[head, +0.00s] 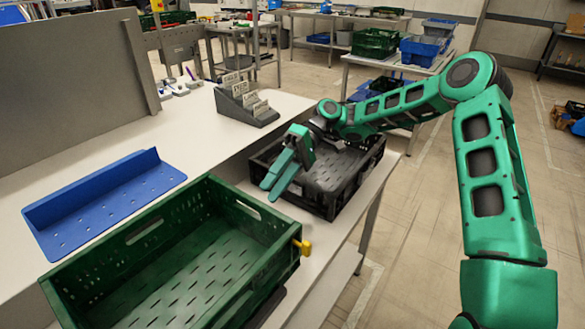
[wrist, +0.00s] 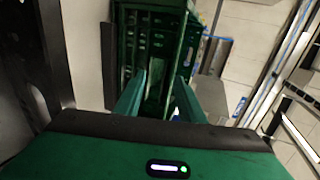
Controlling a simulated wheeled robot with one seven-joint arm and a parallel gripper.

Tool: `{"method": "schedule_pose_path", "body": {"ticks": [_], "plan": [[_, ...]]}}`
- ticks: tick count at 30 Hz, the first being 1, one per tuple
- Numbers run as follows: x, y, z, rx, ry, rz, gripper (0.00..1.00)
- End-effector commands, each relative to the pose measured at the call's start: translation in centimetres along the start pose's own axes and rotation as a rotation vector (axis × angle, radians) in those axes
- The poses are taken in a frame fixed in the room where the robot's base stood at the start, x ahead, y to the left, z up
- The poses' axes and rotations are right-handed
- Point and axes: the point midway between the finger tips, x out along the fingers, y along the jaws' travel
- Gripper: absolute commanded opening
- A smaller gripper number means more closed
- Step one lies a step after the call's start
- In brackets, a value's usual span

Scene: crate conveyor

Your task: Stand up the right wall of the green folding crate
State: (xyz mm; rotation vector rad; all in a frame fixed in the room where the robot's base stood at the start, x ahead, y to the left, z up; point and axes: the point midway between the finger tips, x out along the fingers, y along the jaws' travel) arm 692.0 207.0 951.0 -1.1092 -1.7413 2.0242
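The green folding crate (head: 150,240) stands at the lower left in the head view, open at the top. Its far walls are upright, and its wall on the right side (head: 270,266) also looks upright. A yellow latch (head: 303,247) sticks out at its right corner. The crate's near end is cut off by the frame. My gripper (head: 276,180) is over the black crate's left side, beyond the green crate and apart from it. Its two fingers are spread with a gap. In the wrist view the green crate (wrist: 150,28) shows ahead, with a wall edge seen between the fingers (wrist: 160,95).
A black crate (head: 322,205) stands on the white table behind the green crate, under my arm. A blue perforated angle plate (head: 105,205) and a grey card holder (head: 245,105) lie on the table. A grey panel (head: 75,75) stands at the left. Floor is free at the right.

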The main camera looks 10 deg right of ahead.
Motion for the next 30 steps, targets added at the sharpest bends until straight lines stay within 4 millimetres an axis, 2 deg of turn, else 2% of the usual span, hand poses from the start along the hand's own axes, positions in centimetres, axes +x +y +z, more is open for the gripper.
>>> {"method": "schedule_pose_path", "body": {"ticks": [30], "plan": [[-5.8, 1.9, -0.1, -0.002, 0.001, -0.001, 0.36]]}}
